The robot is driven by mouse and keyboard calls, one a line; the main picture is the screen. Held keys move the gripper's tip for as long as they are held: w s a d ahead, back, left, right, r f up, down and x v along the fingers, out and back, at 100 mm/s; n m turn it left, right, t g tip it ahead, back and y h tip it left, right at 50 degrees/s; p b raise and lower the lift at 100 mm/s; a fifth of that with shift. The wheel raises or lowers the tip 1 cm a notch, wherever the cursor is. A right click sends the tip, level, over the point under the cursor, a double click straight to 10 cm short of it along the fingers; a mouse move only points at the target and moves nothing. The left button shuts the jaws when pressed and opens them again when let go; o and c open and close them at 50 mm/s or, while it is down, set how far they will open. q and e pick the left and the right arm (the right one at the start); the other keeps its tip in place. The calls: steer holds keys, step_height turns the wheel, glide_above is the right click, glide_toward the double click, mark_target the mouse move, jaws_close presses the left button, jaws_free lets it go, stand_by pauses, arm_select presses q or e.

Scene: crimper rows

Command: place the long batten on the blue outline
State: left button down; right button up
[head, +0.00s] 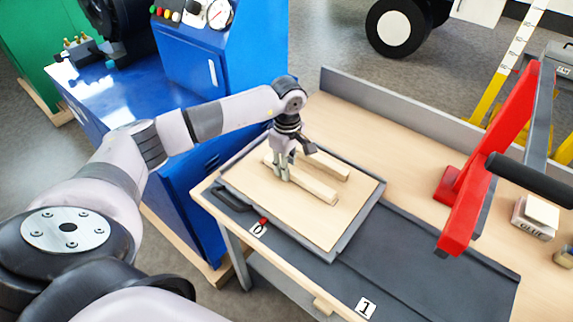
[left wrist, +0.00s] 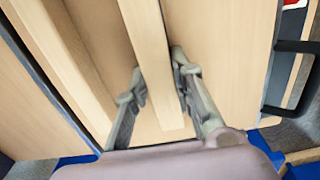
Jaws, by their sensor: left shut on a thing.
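Two pale wooden battens lie side by side in a grey-rimmed tray (head: 333,254) with a wood-coloured floor, on the workbench. My left gripper (head: 281,175) points down and is shut on the nearer batten (head: 318,190) close to its left end. In the left wrist view this batten (left wrist: 151,50) runs between the two fingers (left wrist: 158,88). The other batten (head: 328,166) lies behind it, partly hidden by the gripper; it also shows in the left wrist view (left wrist: 70,60). I cannot tell surely which is longer. No blue outline is visible. My right gripper is not in view.
A red press (head: 485,160) with a black handle stands right of the tray. A glue box (head: 535,217) is at the far right. A blue machine (head: 200,60) stands left of the bench.

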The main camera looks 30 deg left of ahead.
arm_select(q)
steer(key=c, duration=1.4)
jaws_free()
steer(key=shift+f, duration=0.1)
steer(key=shift+o, duration=0.2)
step_height(320, 180, up, 12)
steer(key=b, duration=0.2)
